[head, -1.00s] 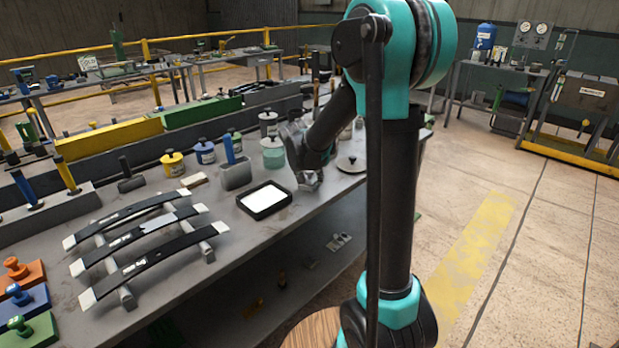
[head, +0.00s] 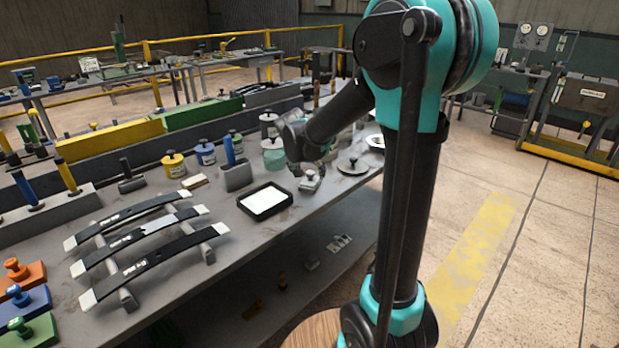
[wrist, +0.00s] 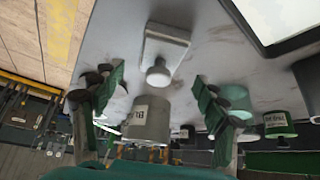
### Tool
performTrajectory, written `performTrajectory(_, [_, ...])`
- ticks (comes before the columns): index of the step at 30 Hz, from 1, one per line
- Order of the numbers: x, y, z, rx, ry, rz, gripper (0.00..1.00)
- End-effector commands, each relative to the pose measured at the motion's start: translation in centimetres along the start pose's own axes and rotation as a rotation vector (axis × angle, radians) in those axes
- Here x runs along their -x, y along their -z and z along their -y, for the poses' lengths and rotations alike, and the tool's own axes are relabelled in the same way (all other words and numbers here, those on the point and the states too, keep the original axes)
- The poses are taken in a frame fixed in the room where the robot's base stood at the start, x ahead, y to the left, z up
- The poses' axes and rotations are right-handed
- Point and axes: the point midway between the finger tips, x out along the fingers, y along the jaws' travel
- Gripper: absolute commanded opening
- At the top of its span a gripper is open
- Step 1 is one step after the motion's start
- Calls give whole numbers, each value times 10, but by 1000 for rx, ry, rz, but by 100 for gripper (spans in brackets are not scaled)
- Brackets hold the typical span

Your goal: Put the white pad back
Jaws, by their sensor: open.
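The white pad (head: 310,181) is a small white block with a round knob. It lies flat on the grey bench, to the right of a black-rimmed white tray (head: 241,204). In the wrist view the pad (wrist: 151,46) stands clear of my gripper (wrist: 153,82), its pale knob between and beyond the two fingers. The fingers are spread wide with nothing between them. In the head view my gripper (head: 318,166) is just behind and above the pad, partly hidden by my arm. The tray's corner (wrist: 238,14) shows at upper right in the wrist view.
A grey labelled tin (wrist: 148,120) and a green tin (wrist: 277,124) are close by in the wrist view. A round metal disc with a knob (head: 351,167) lies right of the pad. Black strips (head: 140,235) rest on bars at left. Bench is clear in front of the pad.

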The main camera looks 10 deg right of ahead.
Motion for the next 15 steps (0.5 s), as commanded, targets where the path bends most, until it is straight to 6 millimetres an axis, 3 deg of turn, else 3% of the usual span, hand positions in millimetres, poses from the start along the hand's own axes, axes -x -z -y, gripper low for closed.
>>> performTrajectory(9, [54,0,0,2,0,0,73])
performTrajectory(15, [69,-2,-2,3,0,2,73])
